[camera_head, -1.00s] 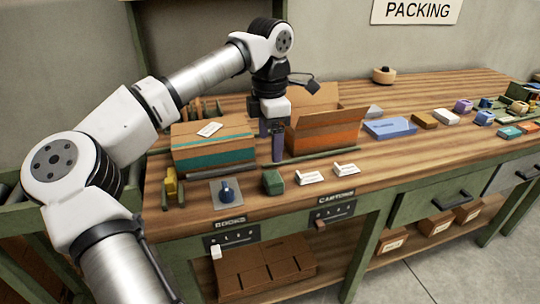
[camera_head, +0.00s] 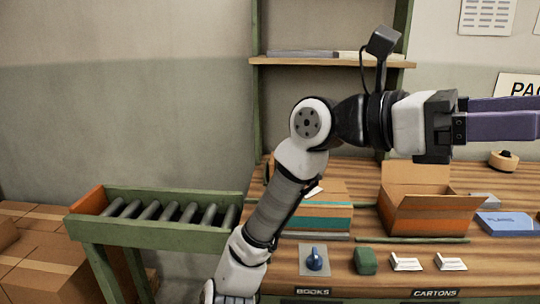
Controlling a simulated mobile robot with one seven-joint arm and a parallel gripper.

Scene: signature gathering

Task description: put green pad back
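My gripper (camera_head: 522,114) is raised at the right edge, above the bench, with its two purple fingers pointing right. The fingertips run out of the picture, so I cannot tell whether they are open or shut, or what is between the tips. A small dark green block (camera_head: 365,261) stands on the bench front, right of a blue knob on a grey plate (camera_head: 315,260). I cannot tell whether it is the green pad. No other green pad shows; the bench's right part is out of view.
An open cardboard box (camera_head: 430,215) and a closed carton with a teal stripe (camera_head: 325,212) stand on the bench. A blue box (camera_head: 508,222) lies at right. Two white cards (camera_head: 406,262) lie in front. A roller conveyor (camera_head: 165,212) is at left, a wall shelf (camera_head: 330,62) behind.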

